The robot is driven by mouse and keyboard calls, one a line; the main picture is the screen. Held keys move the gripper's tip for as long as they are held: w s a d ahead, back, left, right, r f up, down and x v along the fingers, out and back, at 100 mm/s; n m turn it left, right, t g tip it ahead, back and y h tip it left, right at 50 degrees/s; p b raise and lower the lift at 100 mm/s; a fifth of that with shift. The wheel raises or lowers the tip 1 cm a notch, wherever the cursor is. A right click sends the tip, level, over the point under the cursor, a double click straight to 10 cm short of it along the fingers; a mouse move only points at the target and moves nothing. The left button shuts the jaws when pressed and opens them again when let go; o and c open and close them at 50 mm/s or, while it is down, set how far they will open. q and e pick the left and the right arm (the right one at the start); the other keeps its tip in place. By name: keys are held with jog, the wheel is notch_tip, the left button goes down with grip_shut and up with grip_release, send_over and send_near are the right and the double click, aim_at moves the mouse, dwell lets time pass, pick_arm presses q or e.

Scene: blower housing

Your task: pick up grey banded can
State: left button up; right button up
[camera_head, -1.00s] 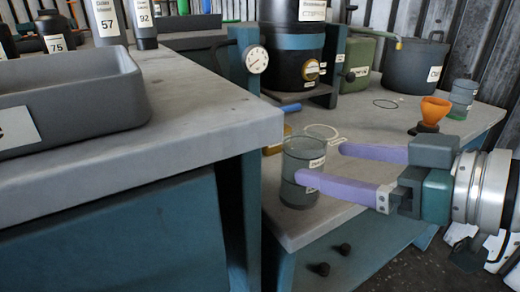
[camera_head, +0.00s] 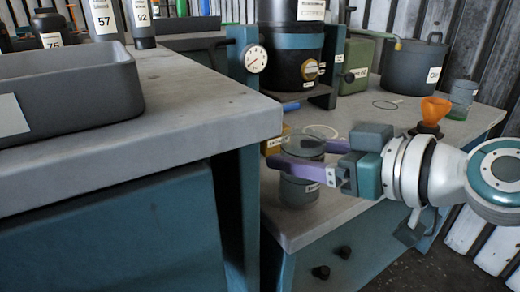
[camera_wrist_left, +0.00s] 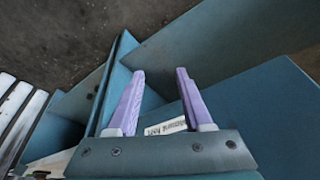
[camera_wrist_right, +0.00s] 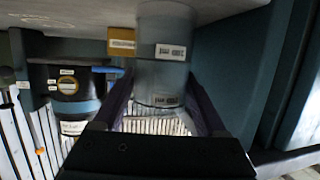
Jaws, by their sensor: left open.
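The grey banded can (camera_head: 300,192) stands upright near the front left corner of the lower bench. It is a grey cylinder with darker bands and small white labels. My right gripper (camera_head: 292,157) reaches in from the right, with one purple finger across the can's near side and the other partly hidden behind it. In the right wrist view the can (camera_wrist_right: 162,60) sits between the two fingers; whether they press on it cannot be told. My left gripper (camera_wrist_left: 158,82) shows only in its wrist view, open and empty, beside blue-green panels.
A taller workbench (camera_head: 190,115) with a grey tray (camera_head: 75,95) stands close on the left. Behind the can are a yellow box (camera_head: 273,143), a ring (camera_head: 320,131) and a large dark drum (camera_head: 290,68).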

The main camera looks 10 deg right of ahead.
jog(key=c, duration=1)
jog(key=shift+r, duration=0.1)
